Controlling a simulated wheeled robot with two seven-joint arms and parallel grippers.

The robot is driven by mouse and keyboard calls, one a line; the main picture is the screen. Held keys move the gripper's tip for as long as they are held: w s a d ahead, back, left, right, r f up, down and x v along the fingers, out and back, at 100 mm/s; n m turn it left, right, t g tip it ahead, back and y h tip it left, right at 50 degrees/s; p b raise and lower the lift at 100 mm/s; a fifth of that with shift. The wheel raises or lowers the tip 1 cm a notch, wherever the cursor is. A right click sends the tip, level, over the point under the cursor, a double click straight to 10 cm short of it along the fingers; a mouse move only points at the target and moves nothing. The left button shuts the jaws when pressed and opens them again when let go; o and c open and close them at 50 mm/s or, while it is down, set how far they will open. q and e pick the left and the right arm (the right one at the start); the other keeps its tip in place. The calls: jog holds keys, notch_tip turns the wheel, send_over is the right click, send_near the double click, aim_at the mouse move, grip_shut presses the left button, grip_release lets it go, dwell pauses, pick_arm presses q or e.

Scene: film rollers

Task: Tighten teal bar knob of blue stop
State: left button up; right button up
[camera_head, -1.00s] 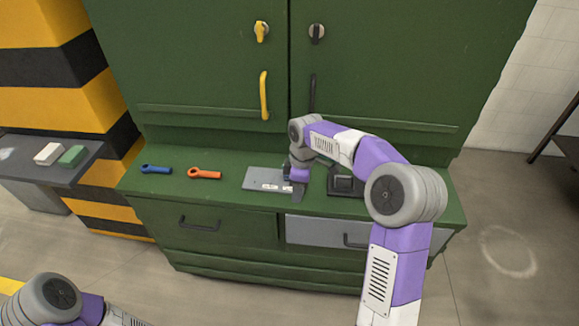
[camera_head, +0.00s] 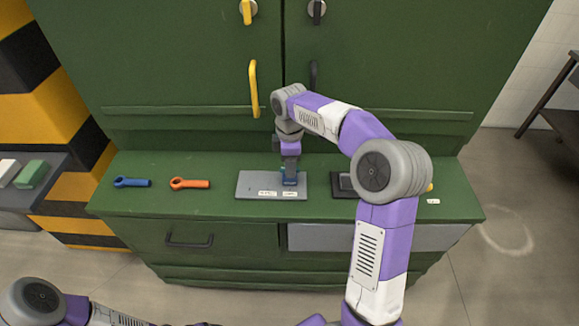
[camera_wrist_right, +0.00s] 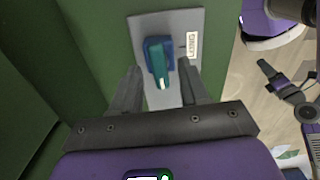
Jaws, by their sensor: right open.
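The blue stop (camera_wrist_right: 152,44) sits on a grey plate (camera_wrist_right: 144,22) in the right wrist view. Its teal bar knob (camera_wrist_right: 160,66) lies on top, its long side running nearly up and down in the picture. My right gripper (camera_wrist_right: 160,68) is open, with one dark finger to each side of the knob. I cannot tell whether the fingers touch it. In the head view my right gripper (camera_head: 290,170) points down at the plate (camera_head: 248,182) on the green counter and partly hides the stop (camera_head: 289,182). My left gripper is out of view.
A blue wrench-like tool (camera_head: 132,182) and an orange one (camera_head: 190,184) lie left of the plate. A black block (camera_head: 343,185) stands right of it, partly behind my right arm. The green cabinet (camera_head: 200,60) rises behind; a grey drawer front (camera_head: 325,237) is below the counter.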

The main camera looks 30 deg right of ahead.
jog(key=shift+f, duration=0.3)
grip_shut()
